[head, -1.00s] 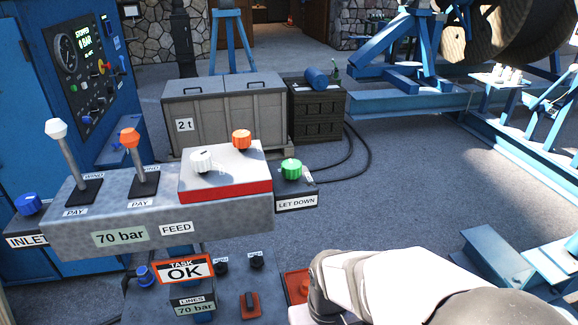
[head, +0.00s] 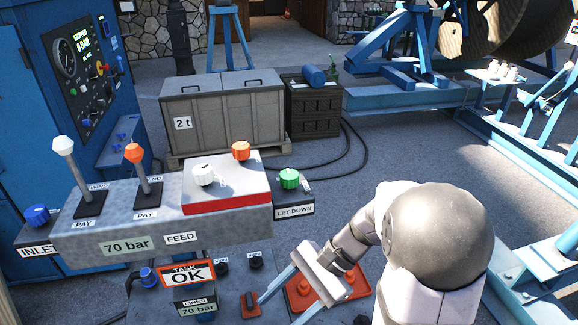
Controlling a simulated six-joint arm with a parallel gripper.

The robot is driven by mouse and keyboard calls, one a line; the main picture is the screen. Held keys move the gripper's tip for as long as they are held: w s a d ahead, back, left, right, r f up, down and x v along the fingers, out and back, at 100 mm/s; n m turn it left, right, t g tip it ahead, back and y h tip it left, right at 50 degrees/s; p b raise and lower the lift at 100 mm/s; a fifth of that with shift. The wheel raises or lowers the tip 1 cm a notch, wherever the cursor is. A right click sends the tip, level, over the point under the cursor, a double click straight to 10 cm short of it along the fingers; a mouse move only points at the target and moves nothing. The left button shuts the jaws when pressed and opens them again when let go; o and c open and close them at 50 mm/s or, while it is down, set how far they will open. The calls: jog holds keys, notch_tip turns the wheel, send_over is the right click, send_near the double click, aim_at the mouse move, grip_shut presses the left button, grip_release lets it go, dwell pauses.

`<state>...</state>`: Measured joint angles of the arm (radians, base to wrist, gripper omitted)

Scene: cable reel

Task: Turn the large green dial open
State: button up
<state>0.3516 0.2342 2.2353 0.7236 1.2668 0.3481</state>
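The green dial (head: 289,178) sits on top of a small dark box labelled LET DOWN (head: 294,211), at the right end of the grey console. A pale mark shows at its right side; how far it is turned I cannot tell. My gripper (head: 278,311) is below the dial, over the lower panel, pointing down and left. Its two pale fingers are spread apart with nothing seen between them. It is clear of the dial. The left fingertip appears close to a red switch (head: 250,303); whether they touch I cannot tell.
A white dial (head: 204,175) and an orange dial (head: 241,151) stand on the red-edged box left of the green dial. Two levers (head: 142,170) rise farther left. A red tray (head: 358,285) lies behind my gripper. Open floor lies right of the console.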

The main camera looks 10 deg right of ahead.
jog(key=w+d+r+m+t+y+p, duration=0.2)
jog(key=w+r+m+t+y, duration=0.3)
jog(key=w+r, duration=0.35)
jog(key=m+t+b, duration=0.4)
jog(key=m+t, duration=0.3)
send_near(289, 174)
jog(key=shift+w+a+f+y, duration=0.2)
jog(key=shift+a+f, duration=0.05)
jog(key=shift+a, duration=0.35)
jog(key=shift+w+a+f+y, duration=0.15)
jog(key=shift+a+f+y, duration=0.05)
jog(key=shift+a, duration=0.4)
jog(key=shift+w+d, duration=0.15)
jog(key=shift+w, duration=0.4)
jog(key=shift+w+a+r, duration=0.1)
jog(key=shift+w+a, duration=0.2)
jog(key=shift+a, duration=0.25)
jog(key=shift+p+x, duration=1.55)
jog(key=shift+x, duration=1.4)
jog(key=shift+f, duration=0.25)
